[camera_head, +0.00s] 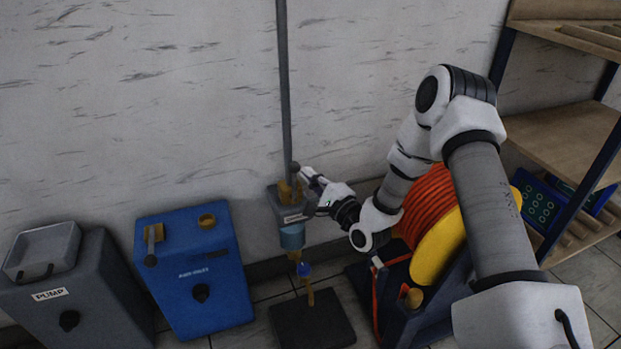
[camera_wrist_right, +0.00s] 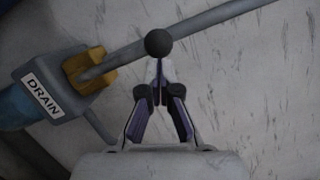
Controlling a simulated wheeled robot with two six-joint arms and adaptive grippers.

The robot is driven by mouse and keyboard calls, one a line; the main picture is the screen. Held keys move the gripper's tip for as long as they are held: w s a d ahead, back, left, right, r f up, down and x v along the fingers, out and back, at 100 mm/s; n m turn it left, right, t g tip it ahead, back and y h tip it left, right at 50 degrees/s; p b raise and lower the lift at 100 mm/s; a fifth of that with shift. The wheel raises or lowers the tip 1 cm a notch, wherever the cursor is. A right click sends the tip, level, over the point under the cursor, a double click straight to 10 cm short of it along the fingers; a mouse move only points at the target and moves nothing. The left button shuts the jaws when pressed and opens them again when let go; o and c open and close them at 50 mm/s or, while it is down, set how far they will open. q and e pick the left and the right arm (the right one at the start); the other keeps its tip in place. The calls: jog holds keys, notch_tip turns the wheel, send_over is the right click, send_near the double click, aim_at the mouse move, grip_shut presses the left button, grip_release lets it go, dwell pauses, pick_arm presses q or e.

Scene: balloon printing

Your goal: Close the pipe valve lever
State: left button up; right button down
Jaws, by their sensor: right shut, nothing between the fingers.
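A grey pipe (camera_head: 285,90) runs down the wall to a brass valve (camera_head: 290,192) on a grey, labelled fitting. In the right wrist view the fitting's label (camera_wrist_right: 43,96) reads DRAIN, beside the brass valve part (camera_wrist_right: 88,71). A dark ball knob (camera_head: 295,167) sits just above the valve; it also shows in the wrist view (camera_wrist_right: 158,43). The lever's shaft is hard to tell from the pipe. My right gripper (camera_head: 307,175) is shut and empty, its fingertips (camera_wrist_right: 158,72) right at the knob; I cannot tell whether they touch. My left gripper is out of view.
A blue box (camera_head: 195,275) with a small lever and a grey PUMP box (camera_head: 70,285) stand at left. An orange hose reel (camera_head: 440,205) stands behind my right arm, and a wooden shelf (camera_head: 565,135) at right. A dark plate (camera_head: 312,325) lies below the valve.

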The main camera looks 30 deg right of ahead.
aim_at(291, 172)
jog(key=shift+a, duration=0.1)
jog(key=shift+a+r+n, duration=0.1)
jog(key=shift+a+n, duration=0.15)
jog(key=shift+n, duration=0.05)
jog(key=shift+w+a+p, duration=0.1)
jog(key=shift+p, duration=0.2)
jog(key=shift+w+a+r+n+g+p, duration=0.15)
jog(key=shift+a+n+g+p, duration=0.2)
jog(key=shift+a+n, duration=0.35)
jog(key=shift+w+a+r+n+g+p, duration=0.15)
jog(key=shift+a+n+p, duration=0.35)
jog(key=shift+n, duration=0.3)
jog(key=w+a+f+n+g+h+p, duration=0.2)
jog(key=a+f+n+g+p, duration=0.1)
jog(key=a+f+n, duration=0.5)
jog(key=shift+w+a+f+n+h+p, duration=0.2)
jog(key=shift+a+f+n+h+p, duration=0.15)
jog(key=shift+a+n, duration=0.95)
jog(key=shift+d+f+n, duration=0.1)
jog(key=shift+d+n, duration=0.25)
jog(key=shift+n, duration=0.05)
